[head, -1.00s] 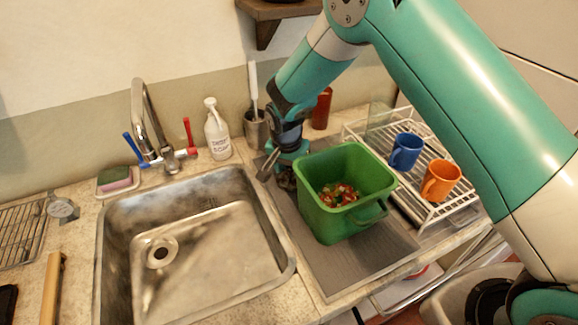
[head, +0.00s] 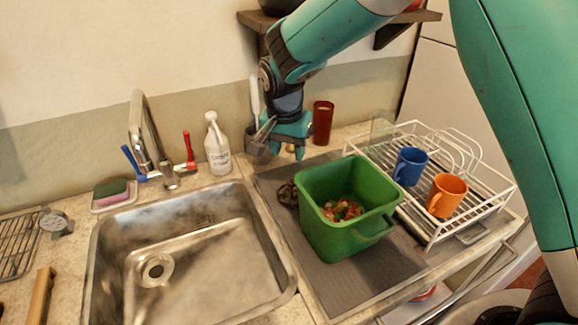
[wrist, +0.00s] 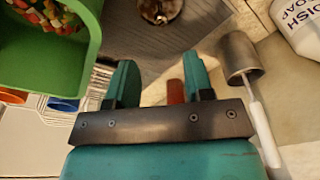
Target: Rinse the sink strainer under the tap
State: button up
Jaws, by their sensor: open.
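The strainer (head: 287,194) is a small, dark, round metal piece on the grey mat, left of the green bin. My gripper (head: 289,152) is open and empty, above and behind the strainer, in front of the utensil cup. Its two spread fingers show in the wrist view (wrist: 158,78). The tap (head: 143,130) stands behind the metal sink (head: 215,255), with blue (head: 132,160) and red (head: 188,145) levers.
A green bin (head: 335,235) with food scraps stands on the grey mat (head: 385,270). A soap bottle (head: 217,148), utensil cup (head: 255,142) and red-brown tumbler (head: 323,123) line the wall. A white rack (head: 465,215) holds a blue mug (head: 410,167) and an orange mug (head: 447,196).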

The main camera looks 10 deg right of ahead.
jog(key=s+r+n+y, duration=0.1)
jog(key=s+r+n, duration=0.3)
jog(key=s, duration=0.6)
jog(key=s+d+r+n+g+y, duration=0.1)
jog(key=s+r+n+y, duration=0.1)
jog(key=s+n, duration=0.3)
jog(key=s+d+r+n+y, duration=0.1)
jog(key=s+r+n, duration=0.4)
jog(key=s, duration=0.9)
jog(key=shift+s+d+r+y, duration=0.25)
jog(key=shift+s+r+y, duration=0.1)
jog(key=shift+y, duration=0.25)
jog(key=shift+w, duration=0.1)
jog(key=shift+c, duration=0.7)
